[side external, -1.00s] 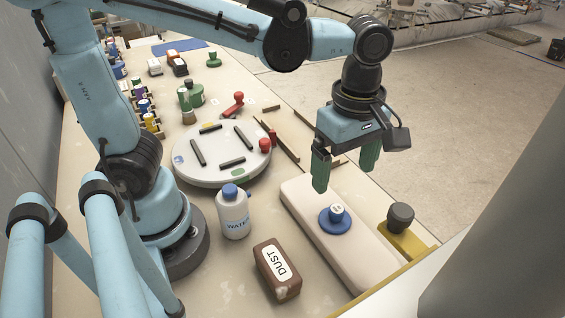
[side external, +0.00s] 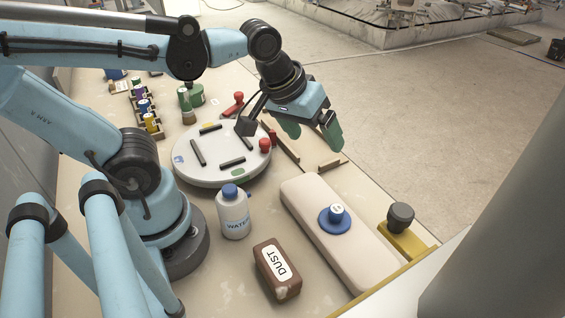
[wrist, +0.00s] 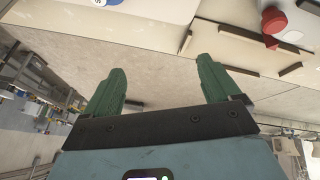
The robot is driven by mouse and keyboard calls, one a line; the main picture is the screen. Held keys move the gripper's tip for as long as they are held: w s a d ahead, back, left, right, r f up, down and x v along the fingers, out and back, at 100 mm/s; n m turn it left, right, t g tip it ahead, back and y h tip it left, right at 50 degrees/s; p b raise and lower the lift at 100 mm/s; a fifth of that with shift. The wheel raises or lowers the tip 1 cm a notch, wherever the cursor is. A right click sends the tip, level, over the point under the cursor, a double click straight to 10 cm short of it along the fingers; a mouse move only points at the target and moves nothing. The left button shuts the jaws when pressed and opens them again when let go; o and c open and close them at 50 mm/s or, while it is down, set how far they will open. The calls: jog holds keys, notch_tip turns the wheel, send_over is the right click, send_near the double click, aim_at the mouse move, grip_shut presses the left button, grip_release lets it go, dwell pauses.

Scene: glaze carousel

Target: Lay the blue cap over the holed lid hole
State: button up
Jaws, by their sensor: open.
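The blue cap (side external: 336,219), a round disc with a knob and a pale label on top, sits on a long pale padded block (side external: 310,200). A sliver of the blue cap (wrist: 108,2) shows at the top edge of the wrist view. Any hole beneath the cap is hidden, and I cannot pick out a holed lid for certain. My gripper (side external: 310,133) is open and empty. It is tilted in the air beyond the far end of the block, well apart from the cap. Its green fingers (wrist: 158,82) stand wide apart in the wrist view.
A water bottle (side external: 234,213) and a brown DUST block (side external: 277,268) stand nearer. A dark knob on a yellow base (side external: 401,216) is at the right edge.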

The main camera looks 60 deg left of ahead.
jog(key=a+m+t, duration=0.1)
jog(key=m, duration=0.1)
jog(key=a+m, duration=0.1)
jog(key=m, duration=0.1)
jog(key=shift+s+a+f+t, duration=0.15)
jog(key=shift+a+f+t, duration=0.2)
jog(key=shift+a+t, duration=0.05)
